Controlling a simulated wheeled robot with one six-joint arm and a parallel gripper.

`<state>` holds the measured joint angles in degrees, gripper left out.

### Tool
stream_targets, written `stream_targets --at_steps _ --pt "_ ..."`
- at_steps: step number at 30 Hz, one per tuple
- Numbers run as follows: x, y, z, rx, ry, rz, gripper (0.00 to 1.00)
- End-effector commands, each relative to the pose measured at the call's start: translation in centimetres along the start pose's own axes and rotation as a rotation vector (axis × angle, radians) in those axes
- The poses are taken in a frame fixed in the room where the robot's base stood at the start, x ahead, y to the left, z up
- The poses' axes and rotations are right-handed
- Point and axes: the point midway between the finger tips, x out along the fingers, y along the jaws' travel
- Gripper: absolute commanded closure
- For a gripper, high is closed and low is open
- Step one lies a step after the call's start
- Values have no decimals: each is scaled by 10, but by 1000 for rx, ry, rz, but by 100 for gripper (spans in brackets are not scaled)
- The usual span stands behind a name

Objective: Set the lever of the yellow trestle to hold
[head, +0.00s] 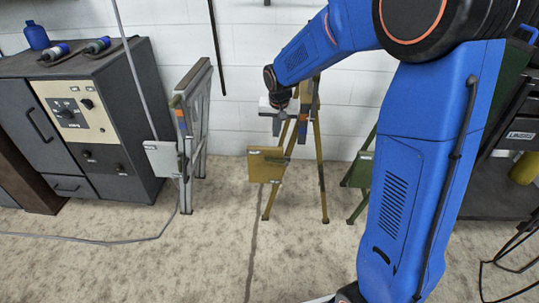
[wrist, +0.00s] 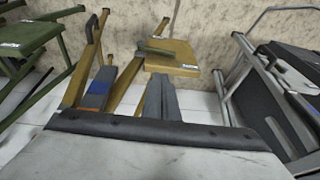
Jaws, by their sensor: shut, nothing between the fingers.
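The yellow trestle (head: 318,150) stands on the floor against the white wall, with a flat yellow plate (head: 266,165) at its front left. The trestle's frame (wrist: 125,88) carries orange and blue bands (wrist: 97,92). My gripper (head: 281,122) is above the plate, in front of the trestle's upper part. Its grey fingers (wrist: 160,82) are shut and empty, pointing towards the plate. I cannot tell whether they touch the bar.
A grey trestle (head: 195,125) with a pale plate stands to the left, beside a dark cabinet (head: 75,130). A green trestle (head: 358,180) stands to the right, partly behind my arm. A cable (head: 110,240) lies on the left floor; the floor in front is clear.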

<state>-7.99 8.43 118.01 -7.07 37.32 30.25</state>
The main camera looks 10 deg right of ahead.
Motion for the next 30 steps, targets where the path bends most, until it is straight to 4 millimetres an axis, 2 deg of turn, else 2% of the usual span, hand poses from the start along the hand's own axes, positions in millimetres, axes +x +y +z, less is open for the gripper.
stream_targets --at_steps 17,23,30 --pt "10 -3 -3 5 -3 1 100" --pt "34 -3 -2 5 -5 2 100" --pt "77 -3 -3 5 -5 2 100"
